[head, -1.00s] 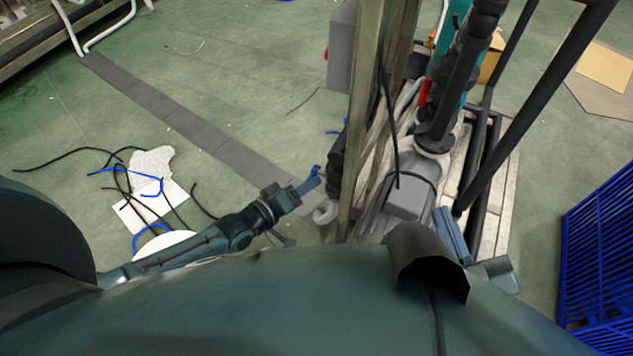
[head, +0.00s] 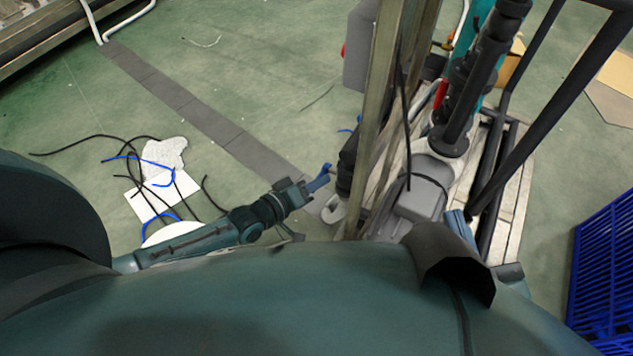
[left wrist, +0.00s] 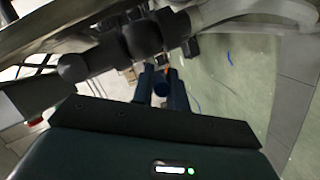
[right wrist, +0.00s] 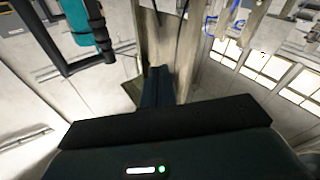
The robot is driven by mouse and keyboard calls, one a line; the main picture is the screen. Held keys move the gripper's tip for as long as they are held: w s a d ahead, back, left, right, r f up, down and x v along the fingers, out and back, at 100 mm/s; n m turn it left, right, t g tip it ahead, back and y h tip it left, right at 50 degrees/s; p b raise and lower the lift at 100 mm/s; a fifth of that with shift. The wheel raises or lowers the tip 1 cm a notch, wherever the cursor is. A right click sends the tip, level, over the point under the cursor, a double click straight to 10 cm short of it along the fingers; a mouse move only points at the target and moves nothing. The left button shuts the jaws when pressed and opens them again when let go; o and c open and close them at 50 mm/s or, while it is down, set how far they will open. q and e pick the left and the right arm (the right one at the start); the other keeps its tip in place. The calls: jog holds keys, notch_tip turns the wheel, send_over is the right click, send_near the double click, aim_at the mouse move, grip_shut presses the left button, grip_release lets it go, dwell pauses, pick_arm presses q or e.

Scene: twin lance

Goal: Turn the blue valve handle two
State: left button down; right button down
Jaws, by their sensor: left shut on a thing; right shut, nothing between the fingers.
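My left gripper (head: 321,177) reaches in beside the dark pipework at the left of the frame. It is shut on a small blue piece, which looks like the blue valve handle (head: 325,170). The fingers hide most of it. In the left wrist view the fingers (left wrist: 160,78) are close together beneath dark round pipe parts, with a bit of orange near the tips. My right gripper (head: 458,222) is at the right of the grey motor housing, partly behind my own body. In the right wrist view its fingers (right wrist: 158,80) are shut and empty, close to a metal post.
A metal upright (head: 375,110) stands between my two grippers. The grey housing (head: 420,190), black pipes (head: 475,75) and slanting black rails (head: 545,100) crowd the right. A blue crate (head: 605,270) stands at far right. Loose cables (head: 130,165) lie on the floor at left.

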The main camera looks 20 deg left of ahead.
jog(key=shift+f, duration=0.1)
pick_arm(q)
jog(key=shift+f+b, duration=0.35)
jog(key=shift+b, duration=0.35)
jog(key=shift+f+t+b, duration=0.2)
jog(key=shift+t+b, duration=0.1)
jog(key=shift+b, duration=0.2)
jog(key=shift+f+t+h+b, duration=0.2)
jog(key=shift+t+h+b, duration=0.1)
jog(key=shift+b, duration=0.3)
jog(key=shift+w+d+f+m+t+h+b, duration=0.2)
jog(key=shift+m+t+h+b, duration=0.4)
jog(key=shift+b, duration=1)
jog(key=shift+w+a+f+m+t+h+b, duration=0.1)
jog(key=shift+f+m+t+h+b, duration=0.25)
jog(key=shift+t+b, duration=0.85)
jog(key=shift+w+d+f+m+t+h+b, duration=0.15)
jog(key=shift+m+t+h+b, duration=0.3)
jog(key=shift+b, duration=1.5)
pick_arm(e)
notch_tip(320, 180, up, 8)
jog(key=n+t+y, duration=0.2)
jog(key=n+y, duration=0.4)
jog(key=y, duration=0.2)
jog(key=shift+w+a+n+y, duration=0.15)
jog(key=shift+w+n+y, duration=0.15)
jog(key=shift+w+y, duration=0.1)
pick_arm(q)
jog(key=shift+a, duration=0.1)
